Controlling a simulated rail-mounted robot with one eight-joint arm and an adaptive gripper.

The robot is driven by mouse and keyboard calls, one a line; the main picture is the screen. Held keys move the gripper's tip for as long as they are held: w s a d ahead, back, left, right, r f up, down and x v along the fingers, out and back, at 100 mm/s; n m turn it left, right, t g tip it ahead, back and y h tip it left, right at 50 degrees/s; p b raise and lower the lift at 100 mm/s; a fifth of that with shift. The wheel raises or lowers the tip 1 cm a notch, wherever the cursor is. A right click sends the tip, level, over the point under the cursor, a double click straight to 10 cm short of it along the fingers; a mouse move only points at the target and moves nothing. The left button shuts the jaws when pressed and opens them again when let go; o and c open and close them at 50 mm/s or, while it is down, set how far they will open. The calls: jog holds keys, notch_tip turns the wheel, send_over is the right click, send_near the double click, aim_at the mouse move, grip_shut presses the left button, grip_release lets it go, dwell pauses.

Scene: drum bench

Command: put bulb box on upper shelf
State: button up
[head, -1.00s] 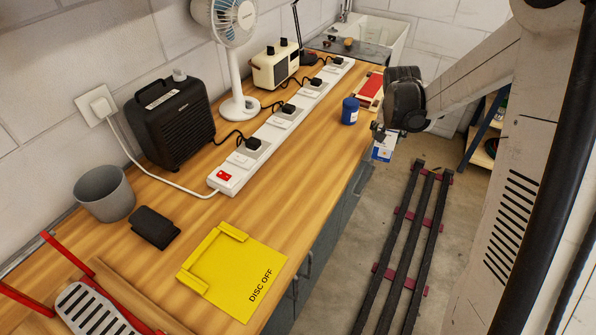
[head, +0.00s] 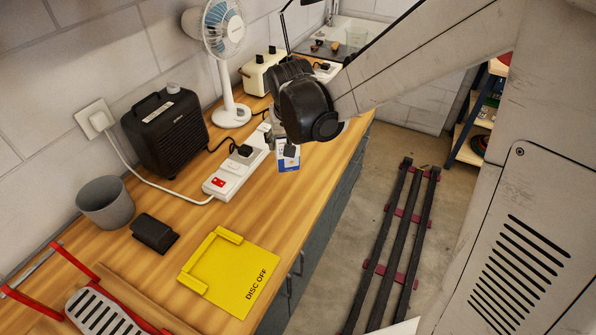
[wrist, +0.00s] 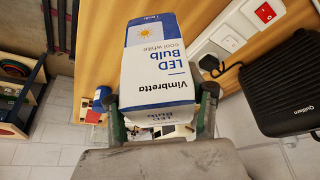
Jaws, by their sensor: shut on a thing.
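The bulb box (wrist: 157,72) is white and blue, with "LED Bulb" printed on it. My gripper (wrist: 163,118) is shut on it, one finger on each side, in the wrist view. In the head view the box (head: 288,158) hangs from my gripper (head: 280,140) above the bench, beside the white power strip. My wrist hides part of the box there. A shelf unit (head: 470,130) stands at the far right in the head view, partly cut off by my arm. It also shows at the left of the wrist view (wrist: 22,78).
On the bench are a power strip (head: 222,184), a fan (head: 226,70), a black heater (head: 168,135), a grey cup (head: 106,203) and a yellow "DISC OFF" plate (head: 232,272). Dark rails (head: 395,240) run along the floor. The wood right of the power strip is clear.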

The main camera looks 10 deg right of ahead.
jog(key=s+a+r+n, duration=0.1)
jog(key=s+a, duration=0.1)
jog(key=a, duration=0.1)
jog(key=shift+w+d+f+p, duration=0.45)
jog(key=shift+w+d+f, duration=0.55)
jog(key=shift+d+f, duration=0.7)
jog(key=shift+w+d+f+p, duration=0.45)
jog(key=shift+w+d+f, duration=0.5)
jog(key=shift+d+f, duration=0.7)
jog(key=shift+w+d+f+p, duration=0.45)
jog(key=shift+w+d+f, duration=0.7)
jog(key=shift+f, duration=0.85)
jog(key=shift+s+d+f, duration=0.15)
jog(key=o, duration=1.1)
